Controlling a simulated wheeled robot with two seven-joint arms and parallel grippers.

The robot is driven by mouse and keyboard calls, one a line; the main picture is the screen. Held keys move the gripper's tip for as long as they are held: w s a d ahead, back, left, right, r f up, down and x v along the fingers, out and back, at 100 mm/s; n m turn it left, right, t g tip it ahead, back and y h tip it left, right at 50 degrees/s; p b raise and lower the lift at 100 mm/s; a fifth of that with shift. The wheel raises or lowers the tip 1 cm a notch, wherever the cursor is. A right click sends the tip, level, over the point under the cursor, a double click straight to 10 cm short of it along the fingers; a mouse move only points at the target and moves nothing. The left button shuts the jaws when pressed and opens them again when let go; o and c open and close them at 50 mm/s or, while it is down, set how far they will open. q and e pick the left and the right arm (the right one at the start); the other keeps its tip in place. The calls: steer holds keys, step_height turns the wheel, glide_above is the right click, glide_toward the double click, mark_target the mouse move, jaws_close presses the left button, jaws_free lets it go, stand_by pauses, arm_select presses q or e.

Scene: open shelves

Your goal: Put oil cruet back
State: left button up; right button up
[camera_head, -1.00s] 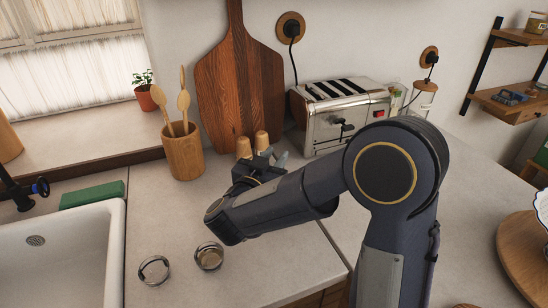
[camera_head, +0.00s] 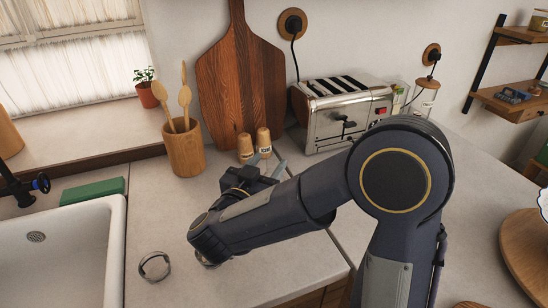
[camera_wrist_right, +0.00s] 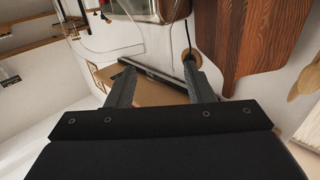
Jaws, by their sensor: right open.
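I cannot make out an oil cruet for certain in either view. My right gripper (camera_head: 269,164) is open and empty over the counter, in front of two wooden-topped shakers (camera_head: 246,148) (camera_head: 264,141). It looks apart from them. In the right wrist view, my open right gripper (camera_wrist_right: 158,70) has nothing between its fingers. A brown surface (camera_wrist_right: 158,94) shows behind them, and I cannot tell what it is. My left gripper is not in view.
A toaster (camera_head: 340,112), a cutting board (camera_head: 240,85) and a utensil holder (camera_head: 184,148) stand along the back. A lidded glass jar (camera_head: 422,98) is right of the toaster. A small round metal-rimmed item (camera_head: 154,266) lies by the sink (camera_head: 60,250). Wall shelves (camera_head: 512,100) are at right.

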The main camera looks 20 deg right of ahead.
steer(key=s+a+r+n+t+y, duration=0.25)
steer(key=a+n+t+y, duration=0.2)
steer(key=y, duration=1.15)
steer(key=s+d+f+n+g, duration=0.1)
steer(key=s+f+g, duration=0.4)
steer(key=s, duration=0.5)
steer(key=s+d+f+n+g+y, duration=0.1)
steer(key=s+d+f+n+g, duration=0.1)
steer(key=s+f+g, duration=0.4)
steer(key=s+f, duration=0.2)
steer(key=s, duration=0.3)
steer(key=shift+s+d+f+b, duration=0.2)
steer(key=shift+s+d+b, duration=0.05)
steer(key=shift+d+b, duration=0.15)
